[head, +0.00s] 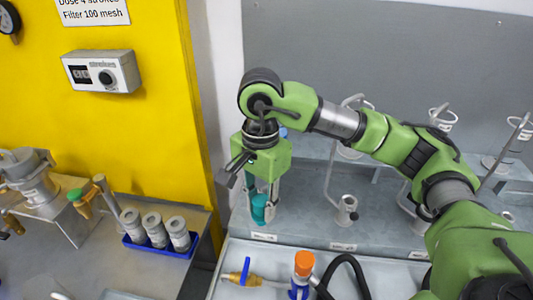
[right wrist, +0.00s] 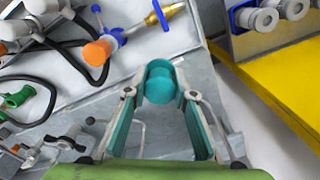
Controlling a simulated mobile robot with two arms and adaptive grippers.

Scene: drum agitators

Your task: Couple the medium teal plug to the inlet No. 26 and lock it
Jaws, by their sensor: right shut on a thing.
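My right gripper (head: 259,195) points down over the left end of the grey shelf. It is shut on a teal plug (head: 258,209), which is partly hidden by the fingers. In the right wrist view the teal plug (right wrist: 161,80) sits between the two fingertips of the right gripper (right wrist: 160,92). Below the plug in the head view is a small white label (head: 264,237), too small to read. I cannot tell which thing is inlet No. 26. My left gripper is not in view.
A brass fitting with a blue lever (head: 243,274) and an orange-capped part (head: 304,264) with a black hose lie in front of the shelf. A blue tray (head: 190,247) holds grey cylinders at left. A yellow wall (head: 150,140) and wire stands border the area.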

